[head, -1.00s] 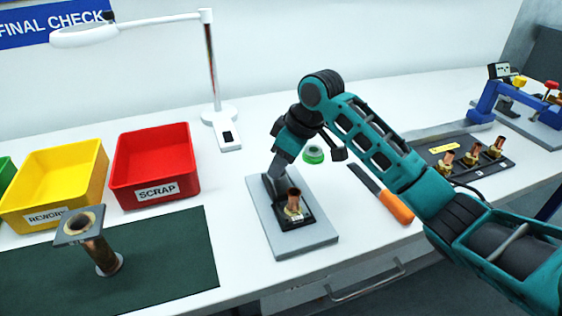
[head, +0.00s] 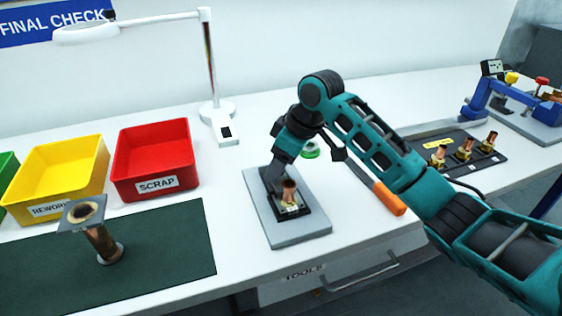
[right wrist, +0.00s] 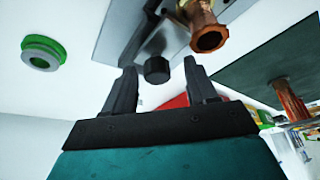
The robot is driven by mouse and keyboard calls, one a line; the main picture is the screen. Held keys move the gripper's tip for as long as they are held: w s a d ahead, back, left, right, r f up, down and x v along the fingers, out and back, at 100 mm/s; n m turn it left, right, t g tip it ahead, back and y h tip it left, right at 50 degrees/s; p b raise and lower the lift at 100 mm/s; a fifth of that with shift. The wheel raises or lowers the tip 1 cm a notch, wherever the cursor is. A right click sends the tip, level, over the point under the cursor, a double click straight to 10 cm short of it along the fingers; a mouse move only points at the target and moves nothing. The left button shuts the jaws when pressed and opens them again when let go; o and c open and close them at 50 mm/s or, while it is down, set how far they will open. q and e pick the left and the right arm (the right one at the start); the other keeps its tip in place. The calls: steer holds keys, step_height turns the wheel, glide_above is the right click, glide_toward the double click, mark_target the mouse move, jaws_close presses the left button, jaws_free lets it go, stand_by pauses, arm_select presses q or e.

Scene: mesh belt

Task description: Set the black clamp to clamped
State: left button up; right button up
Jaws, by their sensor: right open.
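The grey base plate (head: 300,236) lies on the white bench, with a black fixture block on it holding a small copper fitting (head: 288,190), also visible in the right wrist view (right wrist: 208,36). In the right wrist view, the black clamp shows as a dark arm with a round black knob (right wrist: 157,70). My right gripper (right wrist: 161,78) is open, with its fingers on either side of the knob and a visible gap to each. In the head view my right gripper (head: 272,176) points down behind the fitting, its fingertips hard to separate from the clamp. My left gripper is not in view.
A red scrap bin (head: 155,185) and yellow rework bin (head: 60,208) stand left. A copper pipe with a flange (head: 104,244) stands on the green mat (head: 180,255). A green ring (head: 310,150) and an orange-handled tool (head: 388,198) lie near my arm. A fittings tray (head: 463,168) sits right.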

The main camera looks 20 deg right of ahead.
steer(key=v, duration=1.3)
steer(key=shift+f, duration=0.1)
